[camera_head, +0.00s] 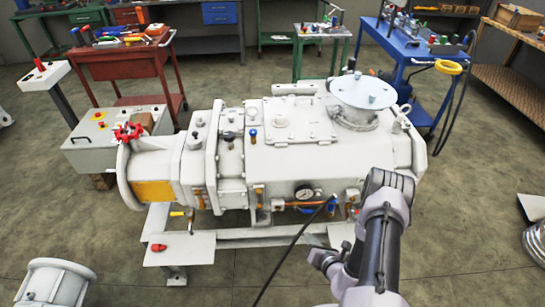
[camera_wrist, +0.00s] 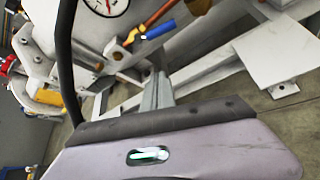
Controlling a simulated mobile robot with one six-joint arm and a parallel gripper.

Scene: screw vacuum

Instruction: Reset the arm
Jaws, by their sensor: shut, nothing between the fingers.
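My arm rises from the bottom right of the head view and folds down in front of the white screw vacuum pump (camera_head: 290,155). My gripper (camera_head: 311,240) hangs low by the front of the pump's base frame, near a black hose (camera_head: 290,250). In the wrist view my gripper (camera_wrist: 157,80) has its fingers together with nothing between them. A blue-handled valve (camera_wrist: 158,30) and a pressure gauge (camera_wrist: 106,5) lie beyond the fingertips in that view. The gauge (camera_head: 304,191) also shows on the pump's front in the head view.
A red cart (camera_head: 125,65) with tools stands behind left, and a blue table (camera_head: 400,45) behind right. A control box (camera_head: 105,140) is left of the pump. A white cylindrical part (camera_head: 55,282) is at the front left. The floor (camera_head: 215,285) between is clear.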

